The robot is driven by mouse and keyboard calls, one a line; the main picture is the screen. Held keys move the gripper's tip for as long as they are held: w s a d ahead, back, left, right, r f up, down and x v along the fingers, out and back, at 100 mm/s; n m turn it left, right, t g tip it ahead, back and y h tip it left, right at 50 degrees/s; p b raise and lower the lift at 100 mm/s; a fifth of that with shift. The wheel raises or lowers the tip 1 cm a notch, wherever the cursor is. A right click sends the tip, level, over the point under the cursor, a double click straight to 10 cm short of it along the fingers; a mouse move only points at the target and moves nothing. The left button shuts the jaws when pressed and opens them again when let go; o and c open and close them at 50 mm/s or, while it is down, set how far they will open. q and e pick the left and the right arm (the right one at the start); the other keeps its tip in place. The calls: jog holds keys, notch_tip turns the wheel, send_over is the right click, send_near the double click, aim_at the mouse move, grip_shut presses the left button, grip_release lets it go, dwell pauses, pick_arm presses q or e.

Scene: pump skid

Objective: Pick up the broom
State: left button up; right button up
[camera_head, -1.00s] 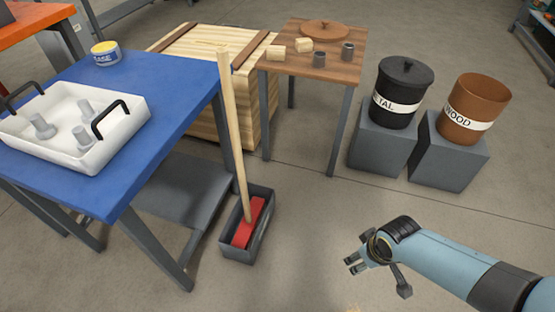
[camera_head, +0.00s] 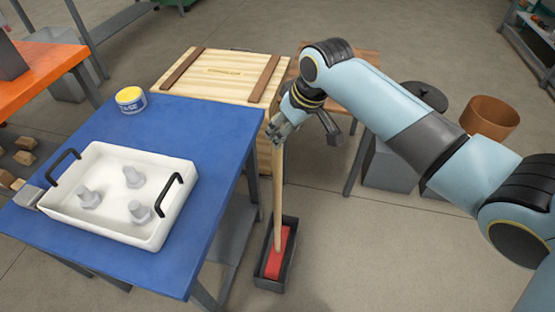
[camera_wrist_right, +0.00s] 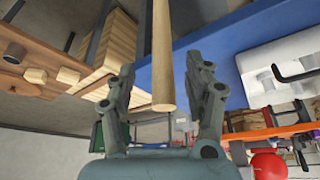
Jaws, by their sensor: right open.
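The broom (camera_head: 278,185) stands nearly upright, with a pale wooden handle and a red head (camera_head: 276,252) inside a dark grey bin (camera_head: 263,284) on the floor. My right gripper (camera_head: 278,134) is at the upper part of the handle and hides some of it. In the right wrist view the handle (camera_wrist_right: 162,50) runs down from the top edge, its end showing between the spread fingers of the right gripper (camera_wrist_right: 163,82). The fingers are open, with a gap on each side of the handle. My left gripper is not in view.
A wooden crate (camera_head: 222,75) is behind. A small wooden table (camera_head: 367,62) and a brown bin (camera_head: 490,117) are partly hidden by my right arm.

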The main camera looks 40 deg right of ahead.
jog(key=x, duration=0.4)
jog(key=shift+w+a+f, duration=0.2)
jog(key=shift+w, duration=0.25)
grip_shut()
jog(key=shift+r, duration=0.1)
